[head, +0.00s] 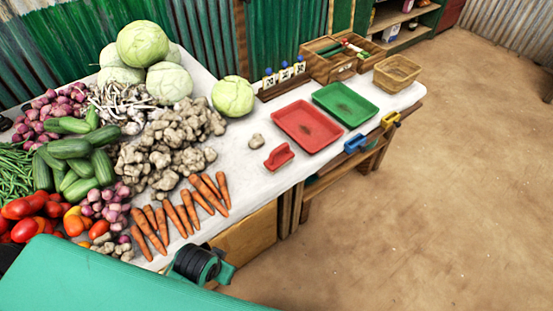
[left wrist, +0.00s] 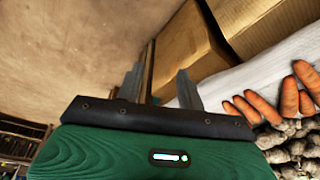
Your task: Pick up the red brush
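The red brush (head: 279,156) lies on the white table top, near its front edge, just left of the red tray. My left gripper (left wrist: 161,85) shows in the left wrist view with its two grey fingers apart and nothing between them. That view has carrots and ginger at its right, and no red brush. In the head view, part of my left arm shows at the bottom left, in front of the table and well short of the brush; its fingertips cannot be made out there. My right gripper is in neither view.
A red tray (head: 307,127) and a green tray (head: 345,104) lie right of the brush. A ginger piece (head: 256,141) lies beside it. Carrots (head: 178,213) and heaped vegetables cover the left side. Blue (head: 356,143) and yellow (head: 390,119) objects are at the front edge.

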